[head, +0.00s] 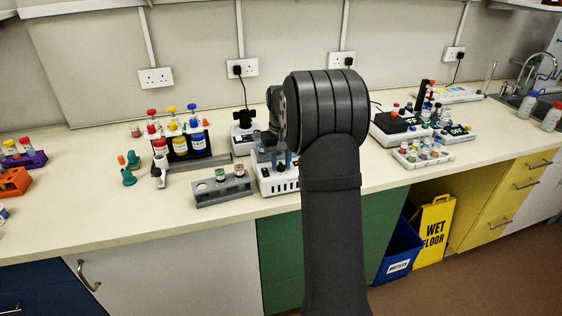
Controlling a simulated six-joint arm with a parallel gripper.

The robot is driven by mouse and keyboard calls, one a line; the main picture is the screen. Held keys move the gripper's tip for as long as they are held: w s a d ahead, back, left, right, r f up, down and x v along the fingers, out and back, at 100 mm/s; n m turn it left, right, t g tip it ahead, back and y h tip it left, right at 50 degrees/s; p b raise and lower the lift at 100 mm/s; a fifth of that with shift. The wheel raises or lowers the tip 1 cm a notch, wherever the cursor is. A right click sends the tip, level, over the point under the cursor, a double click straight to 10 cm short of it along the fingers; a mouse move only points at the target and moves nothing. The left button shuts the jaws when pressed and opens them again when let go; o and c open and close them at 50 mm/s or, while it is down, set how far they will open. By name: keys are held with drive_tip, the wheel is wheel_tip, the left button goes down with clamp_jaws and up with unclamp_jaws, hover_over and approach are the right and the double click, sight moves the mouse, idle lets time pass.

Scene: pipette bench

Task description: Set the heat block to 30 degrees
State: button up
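In the head view, a white device (394,138) with a dark block on top and a green lit display reading OFF stands right of my arm. A second white unit (461,138), also with a green OFF display, is just to its right. I cannot tell for sure which is the heat block. Another white device (280,187) is partly hidden behind my arm. My arm fills the middle of the view, and my gripper is mostly hidden behind it. Dark and bluish shapes above the partly hidden white device may be its end. Its fingers are not clear.
A grey rack (222,190) with capped vials stands left of my arm. A white tray of vials (422,155) sits at the front right. The sink (538,98) is far right.

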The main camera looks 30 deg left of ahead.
drive_tip(key=c, duration=0.5)
drive_tip(key=shift+m, duration=0.3)
drive_tip(key=m, duration=0.4)
drive_tip(key=shift+m, duration=2.5)
drive_tip(key=o, duration=1)
